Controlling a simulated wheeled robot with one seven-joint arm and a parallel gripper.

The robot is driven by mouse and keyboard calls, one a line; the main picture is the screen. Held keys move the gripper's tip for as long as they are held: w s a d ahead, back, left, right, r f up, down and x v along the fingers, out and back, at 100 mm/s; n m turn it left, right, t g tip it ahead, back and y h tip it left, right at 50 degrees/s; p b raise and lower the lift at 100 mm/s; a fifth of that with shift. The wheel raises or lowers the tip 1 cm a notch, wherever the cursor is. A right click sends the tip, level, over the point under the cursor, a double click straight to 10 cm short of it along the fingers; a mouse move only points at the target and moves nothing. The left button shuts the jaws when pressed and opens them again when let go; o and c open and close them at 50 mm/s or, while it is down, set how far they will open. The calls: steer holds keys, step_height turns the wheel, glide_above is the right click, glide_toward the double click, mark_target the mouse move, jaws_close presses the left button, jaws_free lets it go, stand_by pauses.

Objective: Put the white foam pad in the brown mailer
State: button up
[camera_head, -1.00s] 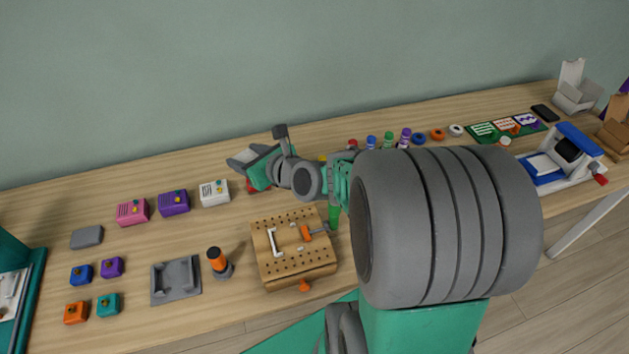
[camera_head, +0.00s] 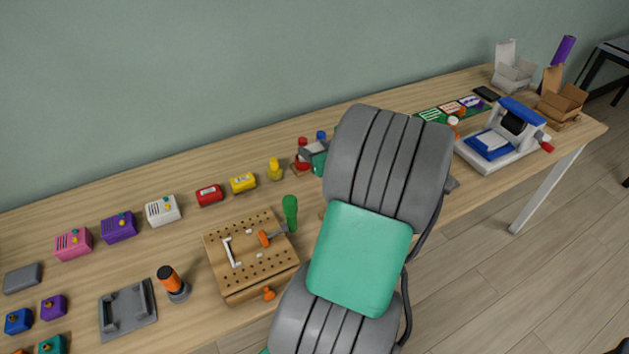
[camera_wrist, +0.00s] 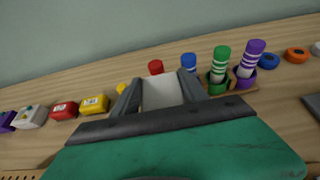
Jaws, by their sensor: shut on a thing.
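My gripper (camera_wrist: 160,95) is shut on the white foam pad (camera_wrist: 162,90), which shows as a pale block between the two dark fingers in the wrist view. It is held above the table near a row of coloured markers. In the head view my arm hides most of the gripper, and I cannot make out the pad there. A brown upright piece that looks like the brown mailer (camera_head: 551,79) stands at the far right end of the table, behind an open cardboard box. The gripper is well to the left of it.
The open cardboard box (camera_head: 562,103), a white-grey box (camera_head: 514,75) and a purple tube (camera_head: 565,49) crowd the far right end. A blue and white machine (camera_head: 503,135) stands in front. A pegboard block (camera_head: 248,250) and several small coloured boxes lie left.

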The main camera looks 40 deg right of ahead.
mark_target(317, 181)
step_height(317, 181, down, 10)
steer(key=shift+s+d+b, duration=0.1)
steer(key=shift+d+b, duration=0.05)
steer(key=shift+b, duration=0.8)
steer(key=shift+f, duration=0.2)
steer(key=o, duration=1.3)
steer(key=shift+r, duration=0.1)
